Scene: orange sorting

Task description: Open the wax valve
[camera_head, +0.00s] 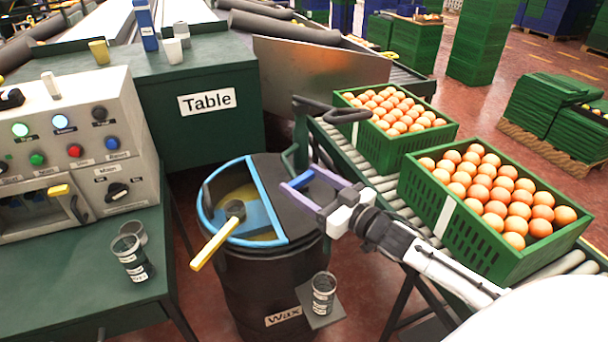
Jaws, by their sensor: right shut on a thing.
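A dark barrel labelled Wax (283,317) stands in the middle, its top part open on yellowish wax (237,196) and part covered by a black lid (272,167) with a blue edge. A black handle (331,109) behind the barrel may be the valve; I cannot tell. A ladle with a yellow handle (214,244) rests in the opening. My left gripper is out of view.
Two green crates of oranges (470,240) (381,150) sit on a roller conveyor at right. A control panel (65,140) and glass cups (131,262) stand on the green table at left. Another glass (323,292) stands on a small shelf at the barrel's front.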

